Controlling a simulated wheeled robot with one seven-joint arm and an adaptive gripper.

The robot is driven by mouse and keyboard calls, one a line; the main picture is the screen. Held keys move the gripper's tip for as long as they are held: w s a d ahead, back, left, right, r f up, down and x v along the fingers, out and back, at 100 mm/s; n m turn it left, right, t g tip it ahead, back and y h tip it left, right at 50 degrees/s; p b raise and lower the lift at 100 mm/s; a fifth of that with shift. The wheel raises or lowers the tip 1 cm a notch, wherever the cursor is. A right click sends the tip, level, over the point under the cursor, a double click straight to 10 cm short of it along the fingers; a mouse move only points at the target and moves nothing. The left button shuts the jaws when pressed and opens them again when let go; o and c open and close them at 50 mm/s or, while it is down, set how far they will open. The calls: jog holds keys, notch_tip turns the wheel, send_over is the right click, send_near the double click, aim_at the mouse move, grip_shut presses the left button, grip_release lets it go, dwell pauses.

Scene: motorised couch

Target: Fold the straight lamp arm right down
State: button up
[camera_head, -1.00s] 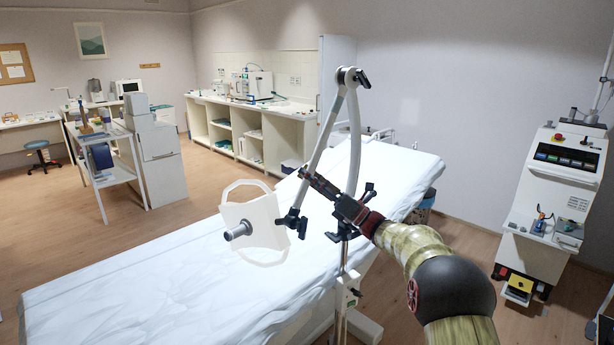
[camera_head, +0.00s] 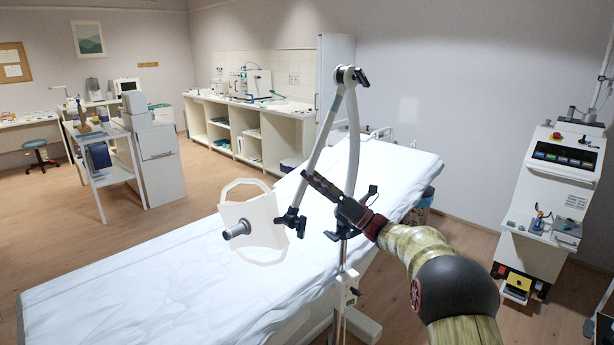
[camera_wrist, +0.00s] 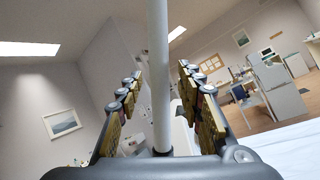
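The lamp's straight white arm (camera_head: 325,135) slants down from a top joint (camera_head: 350,76) to a black-knobbed joint (camera_head: 290,221). The pale lamp head (camera_head: 262,222) hangs there above the couch. Beside it, a curved white arm (camera_head: 354,140) runs from the top joint down towards the stand (camera_head: 343,285). My gripper (camera_head: 312,182) is at the lower part of the straight arm. In the wrist view a white pole, apparently the straight arm (camera_wrist: 160,75), stands between the two fingers of my gripper (camera_wrist: 162,100). Gaps show on both sides of it. Any contact deeper in the gripper is hidden.
The white-covered couch (camera_head: 150,270) lies below the lamp. A white machine (camera_head: 550,190) stands at the right. A shelf cart (camera_head: 97,165) and a long counter (camera_head: 240,130) are at the back left. Open floor lies left of the couch.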

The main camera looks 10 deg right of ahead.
jog(key=v, duration=1)
